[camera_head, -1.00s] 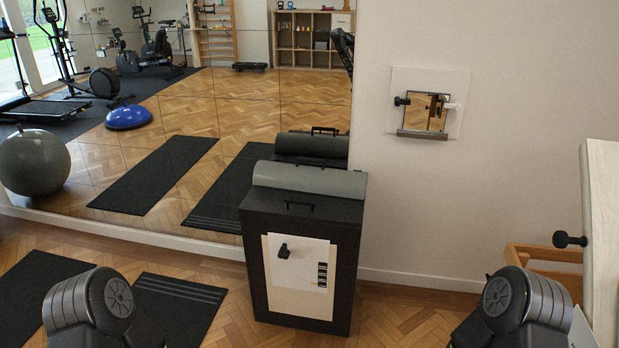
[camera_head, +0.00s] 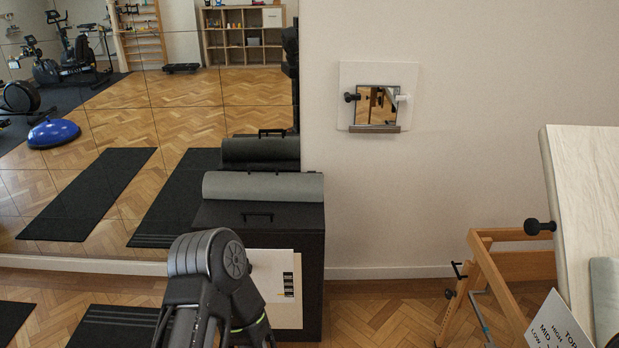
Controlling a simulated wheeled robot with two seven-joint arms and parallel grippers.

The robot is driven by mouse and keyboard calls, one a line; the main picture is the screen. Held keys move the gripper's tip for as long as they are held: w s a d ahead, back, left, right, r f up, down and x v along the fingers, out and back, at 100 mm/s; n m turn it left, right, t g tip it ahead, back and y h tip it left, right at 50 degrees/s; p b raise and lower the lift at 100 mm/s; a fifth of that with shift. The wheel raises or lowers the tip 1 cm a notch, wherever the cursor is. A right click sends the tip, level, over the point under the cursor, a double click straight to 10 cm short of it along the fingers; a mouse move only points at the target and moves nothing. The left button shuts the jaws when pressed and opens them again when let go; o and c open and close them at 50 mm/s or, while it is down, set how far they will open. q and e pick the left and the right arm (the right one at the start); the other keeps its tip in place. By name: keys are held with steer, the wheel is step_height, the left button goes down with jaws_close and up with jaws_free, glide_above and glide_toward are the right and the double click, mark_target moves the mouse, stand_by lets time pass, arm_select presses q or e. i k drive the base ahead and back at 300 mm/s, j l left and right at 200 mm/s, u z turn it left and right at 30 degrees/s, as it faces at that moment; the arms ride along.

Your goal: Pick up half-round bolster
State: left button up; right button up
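A grey-green half-round bolster (camera_head: 262,187) lies lengthwise on top of the black cabinet (camera_head: 262,217), against the mirror wall. Its rounded side faces up and it looks free of any contact with me. Another grey-green piece (camera_head: 606,292) shows partly at the right edge, on the pale tilted board; I cannot tell whether it is also a bolster. A dark link of my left arm stands in front of the cabinet and hides part of its front. Neither of my grippers shows.
A wooden frame (camera_head: 507,240) with a pale tilted board (camera_head: 585,190) and a printed card (camera_head: 556,325) stand at the right. A small mirror panel (camera_head: 378,104) hangs on the wall. Parquet is clear between cabinet and frame. A dark mat (camera_head: 115,327) lies at lower left.

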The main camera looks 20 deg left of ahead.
mark_target(249, 184)
steer(key=i+j+z, duration=0.15)
steer(key=j, duration=0.4)
steer(key=i+j+z, duration=0.2)
steer(key=j, duration=0.35)
steer(key=i+j+z, duration=0.15)
steer(key=j, duration=0.45)
steer(key=j+z, duration=0.2)
steer(key=j, duration=0.4)
